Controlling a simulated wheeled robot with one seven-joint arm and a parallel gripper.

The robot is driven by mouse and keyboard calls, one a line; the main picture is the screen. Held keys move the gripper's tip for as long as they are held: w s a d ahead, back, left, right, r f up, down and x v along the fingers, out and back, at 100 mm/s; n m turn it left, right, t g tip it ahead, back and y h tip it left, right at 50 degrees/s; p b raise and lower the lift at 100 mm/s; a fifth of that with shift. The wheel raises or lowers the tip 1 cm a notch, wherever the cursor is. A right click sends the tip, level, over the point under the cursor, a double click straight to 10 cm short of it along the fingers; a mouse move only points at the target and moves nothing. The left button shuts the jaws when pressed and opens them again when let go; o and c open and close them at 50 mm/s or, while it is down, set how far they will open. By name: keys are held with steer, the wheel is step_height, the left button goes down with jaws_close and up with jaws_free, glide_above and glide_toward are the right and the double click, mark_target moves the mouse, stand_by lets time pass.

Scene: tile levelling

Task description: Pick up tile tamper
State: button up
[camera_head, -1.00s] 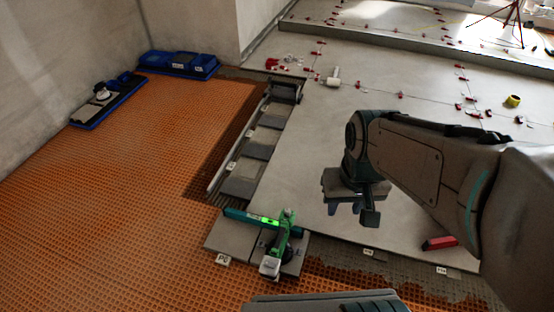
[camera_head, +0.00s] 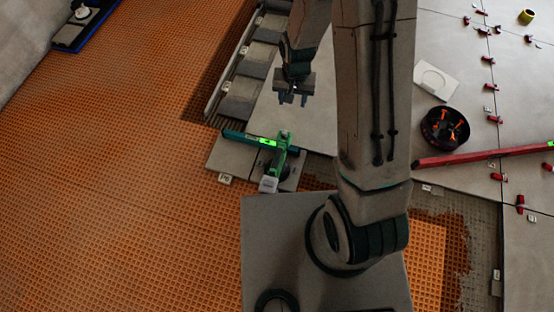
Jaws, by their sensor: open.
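A green power tool with a pale grey end (camera_head: 276,165), which looks like the tile tamper, lies on a grey tile near the middle. A green level with a bright lit vial (camera_head: 241,138) lies against it, pointing left. My gripper (camera_head: 292,100) hangs above and slightly right of the tool in the picture, fingers down, open and empty. It is apart from the tool; the height gap cannot be judged. The tool's underside is hidden.
Orange matting (camera_head: 120,180) covers the left. Grey tiles (camera_head: 235,95) rest in a rack behind the tool. A dark round bowl (camera_head: 432,140) with orange pieces, a red bar (camera_head: 485,155) and scattered red clips lie right. A blue tray (camera_head: 95,25) is top left.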

steer(key=a+f+m+p, duration=0.1)
steer(key=a+f+p, duration=0.2)
steer(key=f, duration=0.9)
steer(key=p, duration=0.1)
glide_above(277, 159)
steer(key=w, duration=0.1)
step_height(277, 159, down, 9)
steer(key=shift+m+g, duration=0.3)
steer(key=shift+m, duration=0.1)
step_height(277, 159, down, 8)
steer(key=shift+s+f+b, duration=0.15)
steer(key=shift+b, duration=0.85)
steer(key=f, duration=0.1)
steer(key=f+b, duration=0.1)
steer(key=f, duration=0.1)
steer(key=f+b, duration=0.1)
steer(key=f, duration=0.1)
steer(key=shift+s, duration=0.4)
steer(key=shift+f, duration=0.4)
steer(key=shift+f+b, duration=0.25)
steer(key=shift+b, duration=0.2)
